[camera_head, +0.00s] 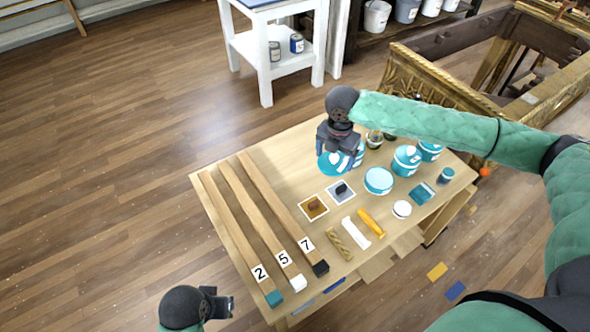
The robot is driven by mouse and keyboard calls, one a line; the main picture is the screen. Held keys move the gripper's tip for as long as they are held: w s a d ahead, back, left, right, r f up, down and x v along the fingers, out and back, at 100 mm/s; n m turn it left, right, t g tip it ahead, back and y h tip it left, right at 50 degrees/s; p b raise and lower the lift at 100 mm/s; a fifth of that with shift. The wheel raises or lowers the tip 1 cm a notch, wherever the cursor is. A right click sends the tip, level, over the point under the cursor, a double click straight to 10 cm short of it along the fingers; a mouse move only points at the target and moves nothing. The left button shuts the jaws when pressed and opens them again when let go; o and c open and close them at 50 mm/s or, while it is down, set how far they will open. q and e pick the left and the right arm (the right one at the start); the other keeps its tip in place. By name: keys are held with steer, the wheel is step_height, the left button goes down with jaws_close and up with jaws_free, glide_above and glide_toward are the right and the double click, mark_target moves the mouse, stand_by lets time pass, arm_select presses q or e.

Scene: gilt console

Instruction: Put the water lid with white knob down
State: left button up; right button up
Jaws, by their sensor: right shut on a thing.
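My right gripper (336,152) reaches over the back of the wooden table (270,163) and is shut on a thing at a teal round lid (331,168). The fingers hide most of the lid's top, so its knob is hard to make out. I cannot tell whether the lid touches the table. Teal tubs with pale tops stand to its right: one close behind the gripper (358,155), one in front (378,181) and others further right (406,161). My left gripper (222,303) is low at the front left, off the table; its jaw opening is unclear.
Three long wooden bars numbered 2 (234,231), 5 (256,223) and 7 (278,214) lie along the left. Small sample squares (313,207), a white tube (356,233) and an orange tool (371,223) lie in front. A gilt console (428,87) stands behind.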

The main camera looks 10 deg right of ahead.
mark_target(301, 169)
steer(key=w+a+f+p, duration=0.1)
steer(key=w+a+f, duration=0.2)
steer(key=w, duration=0.1)
steer(key=w+a+f+p, duration=0.1)
steer(key=w+a+f, duration=0.2)
steer(key=a, duration=0.1)
steer(key=shift+w+a+f, duration=0.25)
steer(key=shift+w+f, duration=0.05)
steer(key=shift+w, duration=0.05)
steer(key=shift+w+a+f+p, duration=0.2)
steer(key=shift+w+f+p, duration=0.05)
steer(key=shift+f+p, duration=0.05)
arm_select(q)
step_height(301, 169, down, 8)
steer(key=a+g+p, duration=0.1)
steer(key=shift+a+r+y, duration=0.15)
steer(key=shift+a+y, duration=0.15)
steer(key=shift+y, duration=0.1)
arm_select(e)
steer(key=shift+f, duration=1.9)
arm_select(q)
steer(key=shift+w, duration=0.1)
arm_select(e)
steer(key=shift+f, duration=0.1)
steer(key=o, duration=0.9)
